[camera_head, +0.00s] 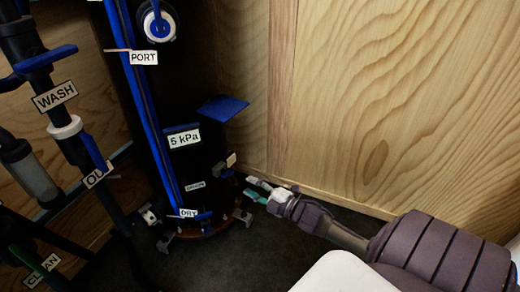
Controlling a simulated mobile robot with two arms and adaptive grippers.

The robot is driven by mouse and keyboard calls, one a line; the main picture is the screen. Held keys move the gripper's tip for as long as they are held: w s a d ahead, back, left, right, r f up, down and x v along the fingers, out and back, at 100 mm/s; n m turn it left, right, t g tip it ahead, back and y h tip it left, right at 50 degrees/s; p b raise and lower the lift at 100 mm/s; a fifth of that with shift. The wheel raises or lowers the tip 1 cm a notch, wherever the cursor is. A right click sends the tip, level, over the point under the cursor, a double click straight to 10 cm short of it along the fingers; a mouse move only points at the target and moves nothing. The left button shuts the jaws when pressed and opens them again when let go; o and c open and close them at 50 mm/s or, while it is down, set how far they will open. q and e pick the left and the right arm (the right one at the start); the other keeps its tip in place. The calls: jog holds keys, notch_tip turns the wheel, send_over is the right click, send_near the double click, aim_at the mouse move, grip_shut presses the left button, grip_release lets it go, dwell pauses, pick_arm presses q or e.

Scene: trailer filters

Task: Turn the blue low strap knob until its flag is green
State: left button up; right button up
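A dark filter column (150,110) with blue parts stands left of centre. A brownish band (215,229) with grey clamp-like pieces runs around its foot. A small blue piece (204,216) sits low on the column beside the DRY label (187,213); I cannot tell whether it is the low strap knob. No flag can be made out for certain. My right gripper (256,190) reaches in from the right, close to the column's foot. Its pale and green fingertips are apart, with nothing seen between them. My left gripper is not in view.
A plywood wall (400,90) rises close behind my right arm. Pipes with WASH (55,96) and CLEAN (41,268) labels crowd the left. A blue plate (222,109) juts from the column above the gripper. Dark floor (265,255) is clear in front.

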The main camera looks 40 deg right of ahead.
jog(key=shift+v, duration=1.55)
